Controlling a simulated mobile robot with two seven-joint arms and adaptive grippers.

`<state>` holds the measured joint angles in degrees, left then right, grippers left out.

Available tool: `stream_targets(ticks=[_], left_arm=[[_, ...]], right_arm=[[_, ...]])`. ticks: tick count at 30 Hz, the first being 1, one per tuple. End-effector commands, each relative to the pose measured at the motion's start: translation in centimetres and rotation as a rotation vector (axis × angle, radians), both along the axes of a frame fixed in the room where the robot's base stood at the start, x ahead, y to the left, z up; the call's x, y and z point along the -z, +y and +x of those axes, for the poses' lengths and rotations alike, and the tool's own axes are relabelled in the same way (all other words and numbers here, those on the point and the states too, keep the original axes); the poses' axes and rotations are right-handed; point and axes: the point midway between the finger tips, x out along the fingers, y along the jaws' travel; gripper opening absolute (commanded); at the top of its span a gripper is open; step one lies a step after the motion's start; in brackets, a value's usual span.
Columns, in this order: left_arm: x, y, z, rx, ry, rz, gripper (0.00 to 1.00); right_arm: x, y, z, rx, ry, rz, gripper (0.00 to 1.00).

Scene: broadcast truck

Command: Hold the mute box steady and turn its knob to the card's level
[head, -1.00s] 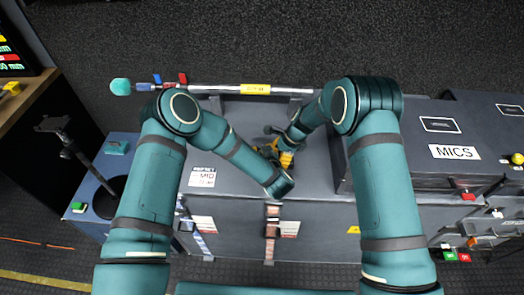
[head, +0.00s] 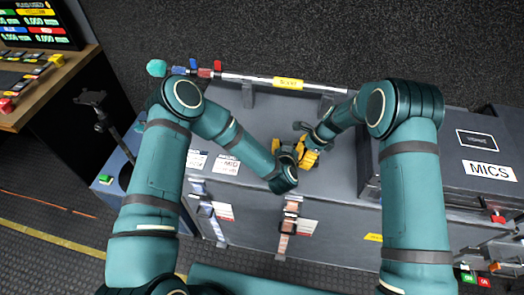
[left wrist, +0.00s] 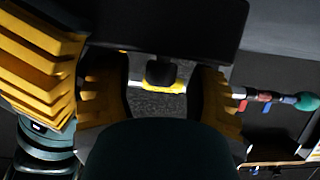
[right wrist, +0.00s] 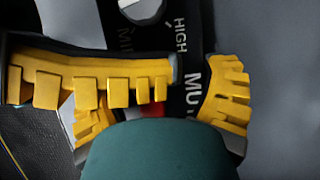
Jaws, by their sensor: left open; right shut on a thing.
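The mute box (right wrist: 185,75) is a dark box with HIGH and MUTE lettering in the right wrist view. A pale round knob (right wrist: 143,8) shows at that view's top edge. My right gripper (right wrist: 190,95) is shut on the box; in the head view (head: 308,154) the grippers mostly hide it. My left gripper (left wrist: 162,95) is open close by, its fingers on either side of a dark rounded part that may be the knob. I cannot tell whether they touch it. A white card (head: 227,164), apparently reading MID, lies on the grey case top left of the grippers.
A boom pole (head: 255,80) lies along the far edge of the grey case (head: 265,120). A dark MICS case (head: 450,150) stands at right. A desk with monitor (head: 40,25) and a stand (head: 95,100) are at left. Straps (head: 288,225) hang in front.

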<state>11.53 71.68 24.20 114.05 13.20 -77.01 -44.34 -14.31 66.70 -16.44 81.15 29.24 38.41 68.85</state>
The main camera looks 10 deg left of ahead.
Motion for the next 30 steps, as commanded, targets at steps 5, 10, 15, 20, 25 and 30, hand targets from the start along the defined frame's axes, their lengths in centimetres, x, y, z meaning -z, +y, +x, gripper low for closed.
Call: stream_targets(ticks=[5,10,15,20,25,30], left_arm=[[0.06,0.31,0.05,0.157,0.002,-0.004,0.57],[0.03,0.22,0.03,0.312,0.001,-0.003,0.57],[0.02,0.13,0.03,0.449,0.0,-0.004,0.57],[0.05,0.09,0.03,0.563,-0.001,-0.004,0.57],[0.05,0.06,0.03,0.673,-0.001,-0.004,0.57],[0.05,0.08,0.03,0.777,-0.001,-0.003,0.57]], right_arm=[[0.11,-0.01,-0.08,0.0,0.002,0.0,0.33],[0.11,-0.01,-0.08,0.0,0.002,0.0,0.33],[0.1,-0.02,-0.07,0.0,0.002,-0.001,0.33],[0.1,-0.02,-0.07,0.0,0.002,-0.001,0.33],[0.11,-0.03,-0.07,0.0,0.002,-0.001,0.33],[0.11,-0.03,-0.07,0.0,0.002,-0.001,0.33]])
